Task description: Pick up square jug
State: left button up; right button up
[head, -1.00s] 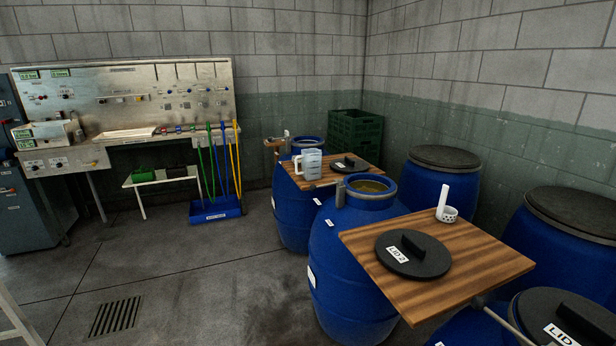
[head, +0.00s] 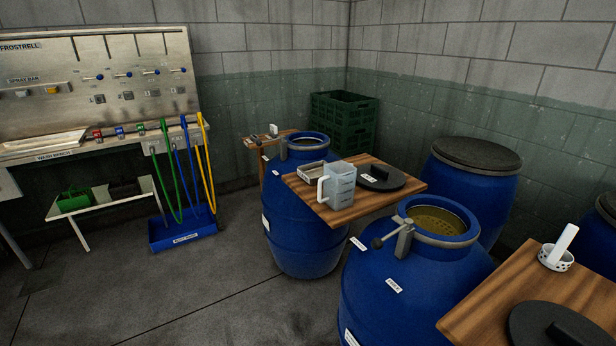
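The square jug (head: 338,185) is a pale translucent box-shaped jug with a white handle on its left side. It stands upright on a small wooden board (head: 352,209) between two blue barrels, near the board's front left edge. A shallow metal-coloured tray (head: 312,171) sits just behind and left of it, and a black lid (head: 380,178) lies to its right. Neither of my grippers is in view.
A second wooden board (head: 490,312) holds a white strainer cup (head: 556,257) and a black lid. Floor at the left front is clear.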

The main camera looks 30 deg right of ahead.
aim_at(340, 178)
jog(key=i+z, duration=0.35)
jog(key=i+j+z, duration=0.2)
jog(key=i+z, duration=0.15)
jog(key=i+j+z, duration=0.4)
jog(key=l, duration=0.1)
